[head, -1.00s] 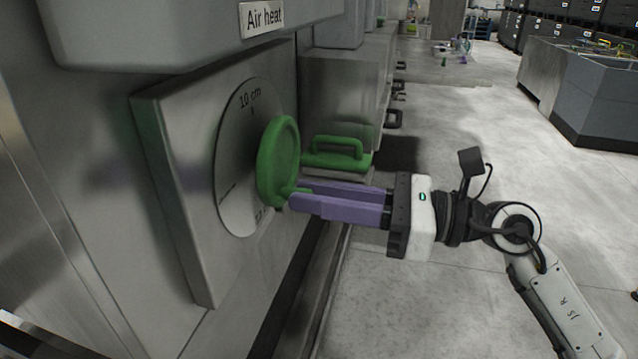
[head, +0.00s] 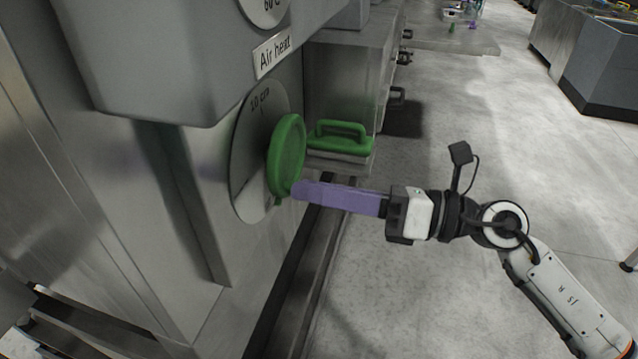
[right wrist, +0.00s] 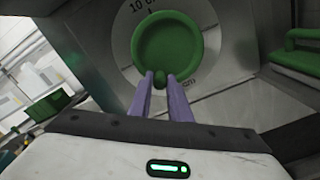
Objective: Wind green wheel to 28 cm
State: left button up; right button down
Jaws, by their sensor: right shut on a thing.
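The green wheel (head: 288,154) stands out from a round steel dial plate (head: 247,168) on the front of the machine. The dial has a "10 cm" mark near its top; its other marks are hidden or too small to read. In the right wrist view the wheel (right wrist: 168,50) faces me, with a small green handle knob (right wrist: 159,77) at its lower rim. My right gripper (head: 297,191) has purple fingers shut on this knob at the wheel's lower edge. The fingertips also show in the right wrist view (right wrist: 160,75), one on each side of the knob. My left gripper is not in view.
An "Air heat" label (head: 273,54) sits on the housing above the dial. A green handle (head: 341,136) on a green-topped part stands just behind the wheel. The floor (head: 440,120) to the right is clear up to grey bins (head: 605,70).

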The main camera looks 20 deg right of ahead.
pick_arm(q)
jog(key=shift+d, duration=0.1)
pick_arm(e)
jog(key=shift+s+a, duration=0.15)
jog(key=c, duration=1.6)
grip_release()
jog(key=shift+r, duration=0.1)
jog(key=shift+c, duration=0.2)
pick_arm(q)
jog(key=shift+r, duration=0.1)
